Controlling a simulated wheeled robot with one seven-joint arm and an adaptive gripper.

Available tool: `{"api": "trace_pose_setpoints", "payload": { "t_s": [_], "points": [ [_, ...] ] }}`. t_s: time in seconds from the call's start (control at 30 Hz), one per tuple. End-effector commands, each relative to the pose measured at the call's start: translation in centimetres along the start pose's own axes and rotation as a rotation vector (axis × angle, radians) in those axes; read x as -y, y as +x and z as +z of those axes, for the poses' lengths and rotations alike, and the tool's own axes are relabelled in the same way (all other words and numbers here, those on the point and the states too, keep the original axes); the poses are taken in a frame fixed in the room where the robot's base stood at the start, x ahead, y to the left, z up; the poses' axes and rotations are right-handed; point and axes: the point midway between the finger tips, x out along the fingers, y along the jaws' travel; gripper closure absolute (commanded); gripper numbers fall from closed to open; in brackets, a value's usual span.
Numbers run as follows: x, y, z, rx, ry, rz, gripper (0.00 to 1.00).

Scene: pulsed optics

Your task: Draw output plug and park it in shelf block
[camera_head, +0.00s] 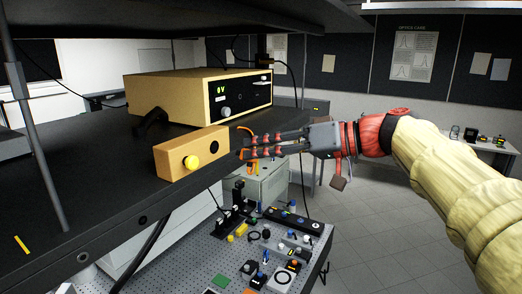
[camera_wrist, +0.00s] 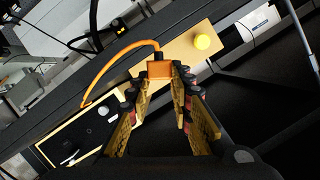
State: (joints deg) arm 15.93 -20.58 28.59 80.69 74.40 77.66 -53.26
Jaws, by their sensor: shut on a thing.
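My gripper (camera_head: 244,147) is shut on an orange plug, just right of the shelf block. The wrist view shows the orange plug (camera_wrist: 159,70) between my fingertips (camera_wrist: 158,82), with an orange cable (camera_wrist: 122,48) arching from it to the left. The tan shelf block (camera_head: 170,158) sits at the shelf's front edge. A yellow plug (camera_head: 191,162) sticks out of its face, and a dark open hole (camera_head: 214,147) shows to the right of that. The wrist view shows the block (camera_wrist: 183,47) behind the orange plug, which hides part of it. I cannot tell whether they touch.
A tan high-voltage unit (camera_head: 190,95) with a lit display and knob stands behind the block on the black shelf (camera_head: 100,185). A post (camera_head: 36,130) rises at the shelf's left. Below is an optics table (camera_head: 190,262) with several small parts. Open floor lies to the right.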

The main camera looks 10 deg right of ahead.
Motion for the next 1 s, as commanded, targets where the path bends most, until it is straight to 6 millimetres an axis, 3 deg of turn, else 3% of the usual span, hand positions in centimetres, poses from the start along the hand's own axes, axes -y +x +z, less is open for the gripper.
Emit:
{"api": "trace_pose_setpoints", "payload": {
  "t_s": [0.37,1.0],
  "points": [
    [-0.1,0.0,0.1,-0.001,0.001,0.0,1.0],
    [0.0,4.8,-1.5,0.0,0.003,-0.001,1.0]
  ]
}}
